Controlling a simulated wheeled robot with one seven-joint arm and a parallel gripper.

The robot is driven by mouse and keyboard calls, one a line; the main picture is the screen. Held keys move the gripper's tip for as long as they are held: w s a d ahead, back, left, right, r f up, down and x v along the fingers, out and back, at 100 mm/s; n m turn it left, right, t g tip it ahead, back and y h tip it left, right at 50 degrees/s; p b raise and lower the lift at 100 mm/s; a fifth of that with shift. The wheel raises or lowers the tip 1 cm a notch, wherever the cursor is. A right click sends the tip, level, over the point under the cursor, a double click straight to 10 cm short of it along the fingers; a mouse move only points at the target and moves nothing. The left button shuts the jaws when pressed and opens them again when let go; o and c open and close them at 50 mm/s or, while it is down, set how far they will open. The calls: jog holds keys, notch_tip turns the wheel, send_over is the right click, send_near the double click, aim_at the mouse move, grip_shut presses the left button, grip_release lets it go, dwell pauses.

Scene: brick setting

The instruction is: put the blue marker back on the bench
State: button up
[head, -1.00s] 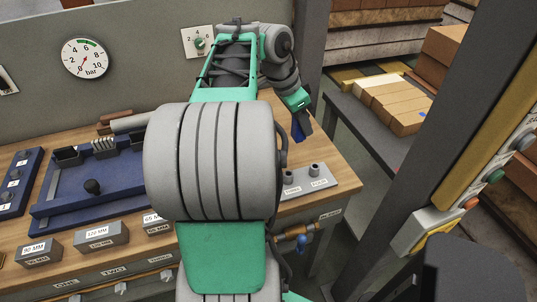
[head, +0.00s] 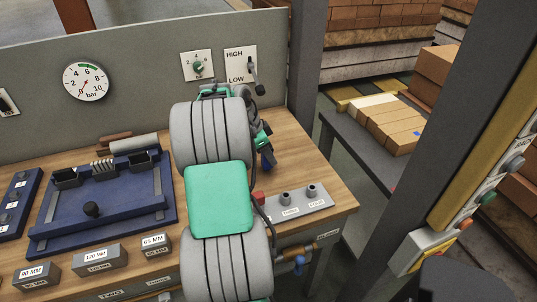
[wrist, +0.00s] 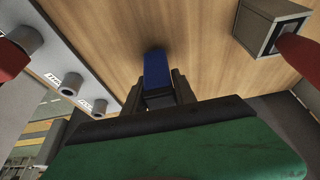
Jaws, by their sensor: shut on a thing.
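My gripper (wrist: 157,100) is shut on the blue marker (wrist: 157,68), which sticks out past the dark fingertips over the wooden bench (wrist: 200,35). In the head view, my arm hides much of the gripper (head: 266,152); the dark blue marker (head: 268,163) shows just below it, above the right part of the bench (head: 305,150). I cannot tell whether the marker touches the wood. A grey rack (head: 312,206) with round sockets and labels stands at the bench's front right. It also shows at the left of the wrist view (wrist: 35,75).
A red piece (head: 258,197) is at the rack's left end. In the wrist view, a grey box (wrist: 262,28) stands at the upper right, a red object (wrist: 300,48) before it. A blue fixture (head: 100,215) lies left. Bare wood lies behind the rack.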

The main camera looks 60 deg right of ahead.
jog(key=shift+f, duration=0.3)
jog(key=o, duration=1.1)
jog(key=shift+o, duration=0.2)
jog(key=v, duration=1.2)
jog(key=w+a+r+n+t+h, duration=0.1)
jog(key=w+a+n+t, duration=0.1)
jog(key=w+a+n, duration=0.45)
jog(key=w+a+r+n+t, duration=0.1)
jog(key=w+a+n, duration=0.3)
jog(key=a, duration=0.5)
jog(key=s+a+f+n+t+y, duration=0.1)
jog(key=a+n, duration=0.4)
jog(key=a, duration=0.5)
jog(key=s+a+f+n+t+y, duration=0.1)
jog(key=a+f+n, duration=0.2)
jog(key=a+n, duration=0.3)
jog(key=s+a+f+n+t+y, duration=0.1)
jog(key=a+n, duration=0.4)
jog(key=a, duration=1)
jog(key=shift+s+a+f+n+t+y+p, duration=0.25)
jog(key=shift+f+n+t+y+p, duration=0.1)
jog(key=shift+f+y+p, duration=0.15)
